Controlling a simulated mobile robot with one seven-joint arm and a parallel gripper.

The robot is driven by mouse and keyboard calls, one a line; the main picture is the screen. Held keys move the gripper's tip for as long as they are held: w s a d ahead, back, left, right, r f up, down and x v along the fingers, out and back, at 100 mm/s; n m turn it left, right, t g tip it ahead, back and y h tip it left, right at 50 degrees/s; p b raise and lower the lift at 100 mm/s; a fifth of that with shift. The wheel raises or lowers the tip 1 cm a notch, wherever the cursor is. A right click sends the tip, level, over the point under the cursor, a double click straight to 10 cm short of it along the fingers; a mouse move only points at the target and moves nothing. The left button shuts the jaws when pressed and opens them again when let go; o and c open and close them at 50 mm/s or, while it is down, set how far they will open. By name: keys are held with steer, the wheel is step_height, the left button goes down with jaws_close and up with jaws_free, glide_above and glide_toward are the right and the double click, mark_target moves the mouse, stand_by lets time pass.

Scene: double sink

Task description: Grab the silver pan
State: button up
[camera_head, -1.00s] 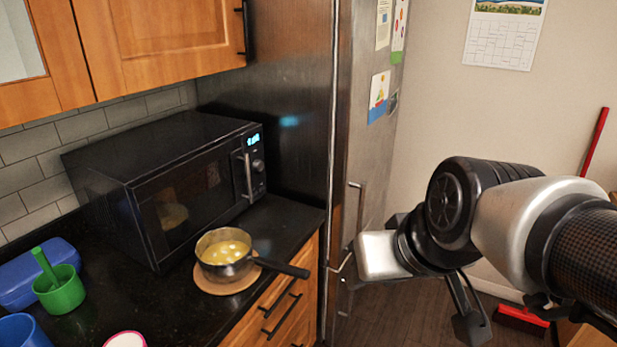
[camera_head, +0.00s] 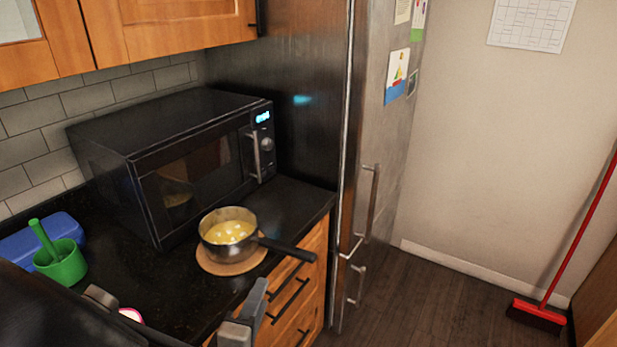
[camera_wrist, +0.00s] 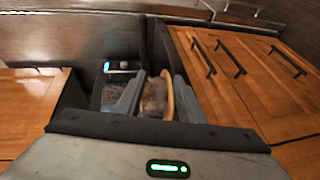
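The silver pan (camera_head: 222,249) sits upright on a round wooden trivet (camera_head: 232,268) on the black counter, in front of the microwave. It holds yellow liquid with pale pieces. Its black handle (camera_head: 290,249) points right, toward the counter's edge above the drawers. My gripper (camera_head: 178,303) is at the bottom of the head view, nearer the camera than the pan; its two fingers are apart, with nothing between them. In the wrist view my gripper (camera_wrist: 157,97) also shows spread fingers. A blurred brownish shape, possibly the pan, lies beyond them; its handle is not clear there.
The black microwave (camera_head: 175,165) stands behind the pan, and the steel fridge (camera_head: 365,190) rises to the right. A green cup (camera_head: 62,264) and a blue container (camera_head: 30,243) are at left. A red broom (camera_head: 540,312) stands at far right. The floor before the fridge is clear.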

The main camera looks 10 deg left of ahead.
mark_target(276, 250)
steer(key=shift+n+t, duration=0.9)
steer(key=w, duration=0.5)
steer(key=w+b, duration=0.1)
steer(key=w, duration=0.4)
steer(key=w+r, duration=0.1)
steer(key=w, duration=0.4)
steer(key=shift+w, duration=0.3)
jaws_close()
steer(key=shift+r, duration=0.1)
